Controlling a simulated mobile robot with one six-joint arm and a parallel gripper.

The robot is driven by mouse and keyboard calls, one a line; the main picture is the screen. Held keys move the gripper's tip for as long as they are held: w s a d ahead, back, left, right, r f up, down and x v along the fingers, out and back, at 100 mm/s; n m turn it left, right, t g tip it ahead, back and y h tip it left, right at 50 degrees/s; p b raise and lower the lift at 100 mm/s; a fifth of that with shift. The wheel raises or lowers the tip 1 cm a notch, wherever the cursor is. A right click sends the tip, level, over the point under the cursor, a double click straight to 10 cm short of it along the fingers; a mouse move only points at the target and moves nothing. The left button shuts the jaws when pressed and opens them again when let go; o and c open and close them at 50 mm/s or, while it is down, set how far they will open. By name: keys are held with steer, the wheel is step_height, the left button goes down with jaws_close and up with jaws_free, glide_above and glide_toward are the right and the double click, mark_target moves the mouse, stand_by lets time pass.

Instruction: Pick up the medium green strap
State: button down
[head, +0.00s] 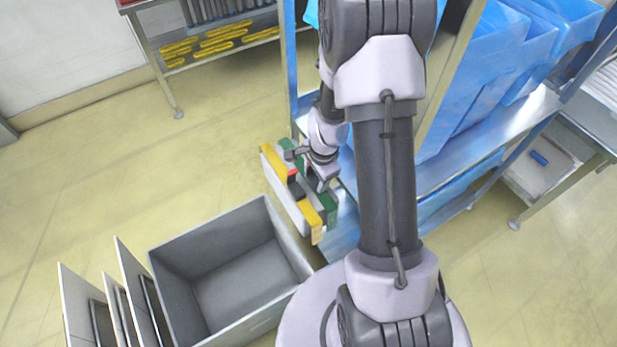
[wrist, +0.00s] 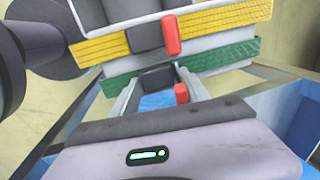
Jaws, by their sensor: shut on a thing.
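The green strap (wrist: 218,64) runs across the wrist view with a black buckle and red button at its middle. My gripper (wrist: 159,82) is shut on this strap at the buckle, with a grey finger on either side. In the head view the green strap (head: 331,208) is beside my gripper (head: 304,172), partly hidden by it, above the floor near the grey bin. A yellow strap (wrist: 205,35) with a similar buckle lies just beyond the green one, with pale grey material between them. I cannot tell whether they touch.
An open, empty grey bin (head: 228,242) is at the lower left, with several upright panels (head: 135,290) beside it. A blue-framed rack (head: 460,170) with blue liners stands to the right. A back shelf holds several yellow items (head: 215,42). Floor at left is clear.

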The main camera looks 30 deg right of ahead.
step_height(320, 180, up, 32)
steer(key=p, duration=2)
steer(key=shift+p, duration=0.35)
step_height(320, 180, up, 14)
steer(key=p, duration=1)
steer(key=shift+w+a+r, duration=0.15)
steer(key=shift+w+a, duration=0.05)
steer(key=shift+a, duration=0.1)
